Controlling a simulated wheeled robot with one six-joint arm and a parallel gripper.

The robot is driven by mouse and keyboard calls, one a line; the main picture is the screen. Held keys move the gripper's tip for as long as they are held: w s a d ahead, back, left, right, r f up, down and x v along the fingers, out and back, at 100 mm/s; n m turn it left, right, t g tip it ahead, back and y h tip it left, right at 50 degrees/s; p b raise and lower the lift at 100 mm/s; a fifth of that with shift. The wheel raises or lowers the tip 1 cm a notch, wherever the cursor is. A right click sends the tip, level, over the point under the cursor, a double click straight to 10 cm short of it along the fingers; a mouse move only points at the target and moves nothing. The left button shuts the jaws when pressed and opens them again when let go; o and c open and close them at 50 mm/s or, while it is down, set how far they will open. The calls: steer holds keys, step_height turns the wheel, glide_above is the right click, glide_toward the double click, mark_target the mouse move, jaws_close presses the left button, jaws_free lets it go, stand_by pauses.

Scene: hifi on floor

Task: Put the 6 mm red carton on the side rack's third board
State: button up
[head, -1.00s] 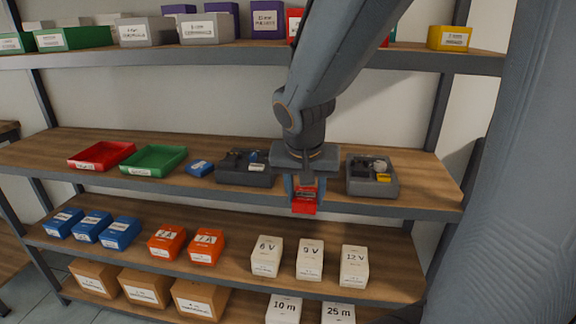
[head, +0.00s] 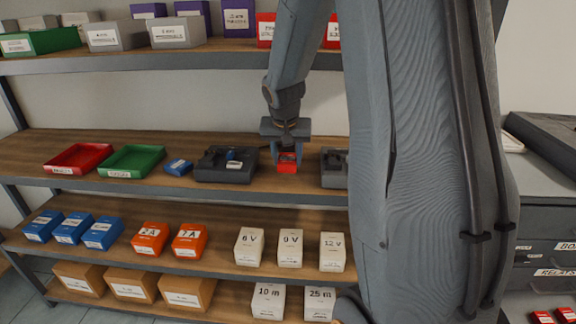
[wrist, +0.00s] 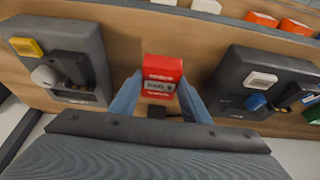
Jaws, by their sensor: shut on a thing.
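My gripper (head: 287,158) is shut on a red carton (head: 287,167) and points down over the middle board of the shelving. In the wrist view the red carton (wrist: 162,68) sits between the two fingers of my gripper (wrist: 160,88). Its white label faces the camera, but the print is too small to read surely. Whether the carton touches the board cannot be told. Which structure is the side rack is not clear from these frames.
The middle board (head: 225,192) carries a red tray (head: 78,158), a green tray (head: 138,160) and dark organisers (head: 226,166) on both sides of my gripper. A drawer cabinet (head: 545,225) stands at the right. My own column hides the shelving's right end.

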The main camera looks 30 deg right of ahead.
mark_target(287, 163)
steer(key=shift+s+a+f, duration=0.1)
steer(key=shift+f, duration=1.5)
steer(key=shift+f, duration=0.25)
steer(key=o, duration=1.1)
steer(key=shift+r, duration=0.15)
steer(key=shift+r, duration=0.25)
steer(key=b+v, duration=0.2)
steer(key=v, duration=0.9)
steer(key=s+a+f+n+g+y, duration=0.1)
steer(key=s+a+f+n, duration=0.1)
steer(key=s+a+f, duration=0.2)
steer(key=s+a+f+n+g, duration=0.1)
steer(key=s+a+f+n, duration=0.1)
steer(key=s+a+f, duration=0.2)
steer(key=s+a+f+n+g+y, duration=0.1)
steer(key=s+a+f+n, duration=0.1)
steer(key=s+a+f, duration=0.2)
steer(key=shift+s+a+n+y, duration=0.15)
steer(key=shift+s+a, duration=0.35)
steer(key=shift+s, duration=0.5)
steer(key=shift+s+a+n+y, duration=0.1)
steer(key=shift+s+a, duration=0.4)
steer(key=shift+s, duration=0.5)
steer(key=shift+s+a+n+y, duration=0.15)
steer(key=shift+s+a, duration=0.4)
steer(key=shift+s, duration=0.45)
